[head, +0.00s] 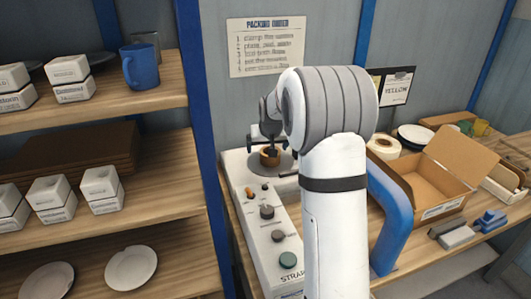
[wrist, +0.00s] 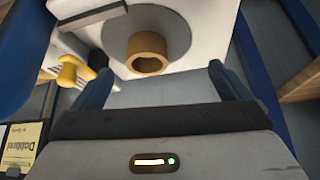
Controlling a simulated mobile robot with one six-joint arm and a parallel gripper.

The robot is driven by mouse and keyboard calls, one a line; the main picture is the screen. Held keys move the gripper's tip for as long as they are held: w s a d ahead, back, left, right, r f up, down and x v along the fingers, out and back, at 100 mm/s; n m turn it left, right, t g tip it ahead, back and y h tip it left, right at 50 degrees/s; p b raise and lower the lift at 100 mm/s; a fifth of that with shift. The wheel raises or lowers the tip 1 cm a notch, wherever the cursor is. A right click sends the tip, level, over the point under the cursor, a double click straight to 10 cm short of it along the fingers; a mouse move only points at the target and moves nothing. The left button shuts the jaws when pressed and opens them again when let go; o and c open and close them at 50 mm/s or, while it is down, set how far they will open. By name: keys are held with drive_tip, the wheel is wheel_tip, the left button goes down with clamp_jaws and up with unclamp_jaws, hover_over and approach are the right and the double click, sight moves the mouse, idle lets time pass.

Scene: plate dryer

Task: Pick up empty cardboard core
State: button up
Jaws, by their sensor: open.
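The empty cardboard core (head: 270,158) is a short brown ring on the round grey disc of the white strapping machine (head: 262,252). In the wrist view the core (wrist: 147,62) shows its open hole and stands just ahead of my fingertips, left of centre between them. My gripper (wrist: 160,68) is open with nothing between its dark blue fingers. In the head view my arm covers part of the machine, and my gripper is small and partly hidden close to the core.
The machine has an orange knob (head: 249,193) and several dark knobs. A blue post (head: 202,120) and a shelf with boxes and a blue mug (head: 140,66) stand at left. At right are an open cardboard box (head: 432,180), a tape roll (head: 383,146) and plates.

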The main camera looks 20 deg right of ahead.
drive_tip(key=shift+w+d+f+p, duration=0.45)
drive_tip(key=shift+w+d+f, duration=0.3)
drive_tip(key=shift+w+f, duration=0.95)
drive_tip(key=shift+w+d+f+p, duration=0.5)
drive_tip(key=shift+w+d+f, duration=0.3)
drive_tip(key=shift+w+f, duration=0.85)
drive_tip(key=shift+w+d+f+p, duration=0.45)
drive_tip(key=shift+w+d+f, duration=0.3)
drive_tip(key=shift+w+f, duration=0.9)
drive_tip(key=shift+c, duration=0.3)
drive_tip(key=c, duration=1)
